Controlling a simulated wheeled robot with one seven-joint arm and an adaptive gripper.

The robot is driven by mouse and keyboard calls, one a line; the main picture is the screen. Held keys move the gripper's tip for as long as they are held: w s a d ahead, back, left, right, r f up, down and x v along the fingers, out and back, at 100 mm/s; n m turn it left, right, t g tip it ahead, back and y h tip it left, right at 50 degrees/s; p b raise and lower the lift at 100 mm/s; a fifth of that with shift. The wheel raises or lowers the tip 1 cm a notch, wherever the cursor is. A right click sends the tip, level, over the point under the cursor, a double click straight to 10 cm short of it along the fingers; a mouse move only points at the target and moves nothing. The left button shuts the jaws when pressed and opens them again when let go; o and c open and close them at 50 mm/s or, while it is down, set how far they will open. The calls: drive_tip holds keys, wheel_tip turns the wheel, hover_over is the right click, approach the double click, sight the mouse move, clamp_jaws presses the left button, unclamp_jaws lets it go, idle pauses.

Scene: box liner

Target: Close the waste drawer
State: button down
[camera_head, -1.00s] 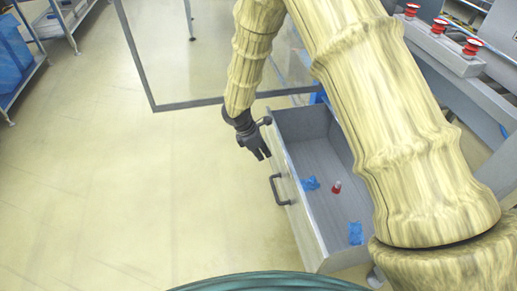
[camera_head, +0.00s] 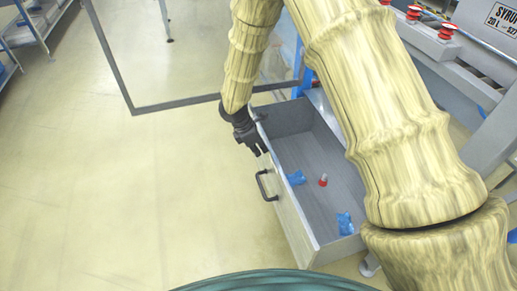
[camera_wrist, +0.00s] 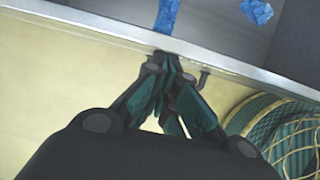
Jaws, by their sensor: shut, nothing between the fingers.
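The waste drawer (camera_head: 284,222) is pulled out, a grey open-topped box with a dark bar handle (camera_head: 265,186) on its pale front. My gripper (camera_head: 260,150) is shut and empty at the outer side of the drawer front, above and beyond the handle. In the wrist view the fingertips (camera_wrist: 165,62) are together close to the drawer's front edge (camera_wrist: 110,38); I cannot tell if they touch it. A dark peg-like part, likely the handle (camera_wrist: 204,77), shows just right of the fingers. My arm hides part of the drawer's right side.
Blue crumpled scraps (camera_head: 296,178), (camera_head: 345,223) and a small red-and-white item (camera_head: 323,181) lie inside the drawer. A clear framed panel (camera_head: 200,99) stands behind it. A machine with red buttons (camera_head: 414,13) is at the right.

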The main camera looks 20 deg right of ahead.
drive_tip(key=d+p, duration=1)
drive_tip(key=d, duration=1.2)
drive_tip(key=shift+w+d, duration=0.15)
drive_tip(key=shift+w, duration=0.25)
